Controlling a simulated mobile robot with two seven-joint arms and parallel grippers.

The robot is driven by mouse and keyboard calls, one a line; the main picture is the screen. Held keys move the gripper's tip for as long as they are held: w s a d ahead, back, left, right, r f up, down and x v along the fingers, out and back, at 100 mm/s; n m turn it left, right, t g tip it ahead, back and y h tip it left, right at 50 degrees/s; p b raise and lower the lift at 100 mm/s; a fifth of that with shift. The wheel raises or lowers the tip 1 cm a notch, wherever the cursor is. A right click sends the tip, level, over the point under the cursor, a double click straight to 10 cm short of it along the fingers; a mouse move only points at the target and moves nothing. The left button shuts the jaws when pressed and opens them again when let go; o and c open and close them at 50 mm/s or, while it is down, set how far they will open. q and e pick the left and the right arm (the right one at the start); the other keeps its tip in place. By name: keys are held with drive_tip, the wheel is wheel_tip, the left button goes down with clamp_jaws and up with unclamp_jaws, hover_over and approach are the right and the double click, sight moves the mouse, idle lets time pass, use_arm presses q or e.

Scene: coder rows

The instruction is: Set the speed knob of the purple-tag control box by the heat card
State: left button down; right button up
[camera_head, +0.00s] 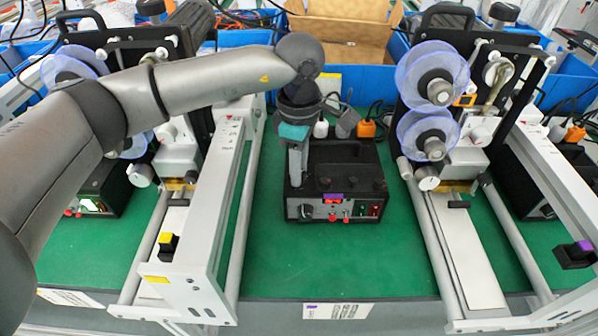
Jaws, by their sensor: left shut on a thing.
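The black control box (335,165) with the purple tag (332,196) stands on the green mat in the middle. Its front panel has a dark round knob (305,212) at the left, a small red display and several switches and sockets. My left gripper (297,180) reaches down at the box's front left corner, shut, with its fingers at the knob. The fingertips are small and partly blend into the panel, and the knob's pointer is too small to read. A white card (337,311) with a purple mark lies at the front edge; its print is unreadable. My right gripper is out of view.
Machines with clear blue reels (432,75) and white rails (205,215) stand on both sides of the box. Another control box (90,205) is at the left. An open cardboard box (345,30) and blue bins are behind. The green mat in front is clear.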

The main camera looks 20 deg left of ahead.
use_arm(q)
drive_tip(key=shift+m+b, duration=0.55)
drive_tip(key=shift+m, duration=0.55)
drive_tip(key=c, duration=0.9)
unclamp_jaws()
wheel_tip(320, 180, up, 15)
drive_tip(key=p, duration=0.1)
drive_tip(key=shift+r+p, duration=0.15)
drive_tip(key=shift+p, duration=0.25)
